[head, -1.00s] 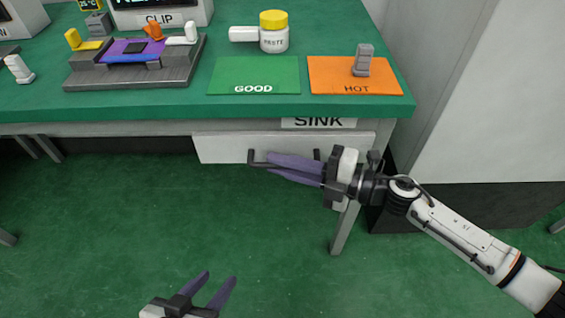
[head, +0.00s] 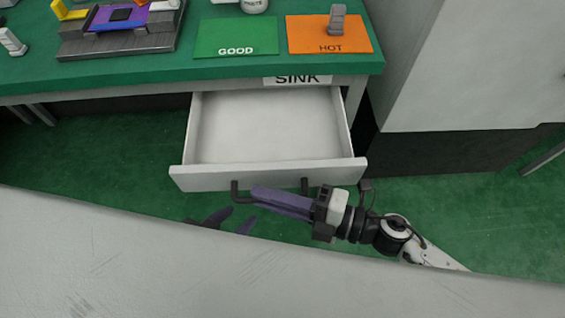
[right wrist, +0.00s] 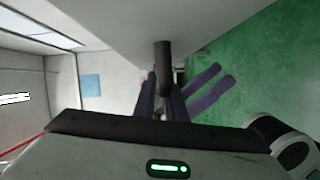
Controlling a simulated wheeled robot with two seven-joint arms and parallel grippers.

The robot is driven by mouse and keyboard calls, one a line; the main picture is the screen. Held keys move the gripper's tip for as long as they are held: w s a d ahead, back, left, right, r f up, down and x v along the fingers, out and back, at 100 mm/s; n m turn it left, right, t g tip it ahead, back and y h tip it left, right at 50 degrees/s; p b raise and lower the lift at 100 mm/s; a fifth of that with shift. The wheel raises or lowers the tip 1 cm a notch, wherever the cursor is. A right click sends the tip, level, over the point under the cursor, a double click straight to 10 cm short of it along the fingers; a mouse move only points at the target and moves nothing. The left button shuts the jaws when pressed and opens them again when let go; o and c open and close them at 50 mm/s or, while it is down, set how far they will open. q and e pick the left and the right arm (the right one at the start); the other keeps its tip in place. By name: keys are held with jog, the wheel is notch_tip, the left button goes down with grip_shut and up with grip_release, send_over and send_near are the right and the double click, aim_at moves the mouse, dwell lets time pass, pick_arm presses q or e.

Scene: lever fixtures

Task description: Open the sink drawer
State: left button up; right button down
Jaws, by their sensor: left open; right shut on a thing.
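The sink drawer (head: 265,177) is white and stands open below the SINK label (head: 297,79) in the head view; its inside looks empty. My right gripper (head: 256,194) is shut on the dark drawer handle (head: 236,190). In the right wrist view the handle (right wrist: 163,58) lies between the purple fingers, against the pale drawer front (right wrist: 115,25). My left gripper (head: 240,219) is open and empty, below and apart from the handle. A pale surface hides its rear part. Its two fingers also show apart in the right wrist view (right wrist: 212,85).
The green-topped table (head: 235,67) carries a GOOD mat (head: 236,36), an orange HOT mat (head: 305,35) with a grey lever (head: 337,18), and a grey fixture (head: 118,42). A pale cabinet (head: 460,70) stands to the right. Green floor lies left of the drawer.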

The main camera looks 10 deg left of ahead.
jog(key=shift+s+d+p, duration=0.2)
jog(key=shift+s, duration=0.6)
jog(key=shift+s+d+p, duration=0.15)
jog(key=shift+s+d, duration=0.05)
jog(key=shift+s, duration=0.55)
jog(key=c, duration=1.8)
grip_release()
jog(key=shift+d, duration=0.1)
jog(key=d, duration=0.3)
jog(key=s+d, duration=0.1)
jog(key=d, duration=0.6)
jog(key=shift+s+r, duration=0.3)
jog(key=shift+r, duration=0.1)
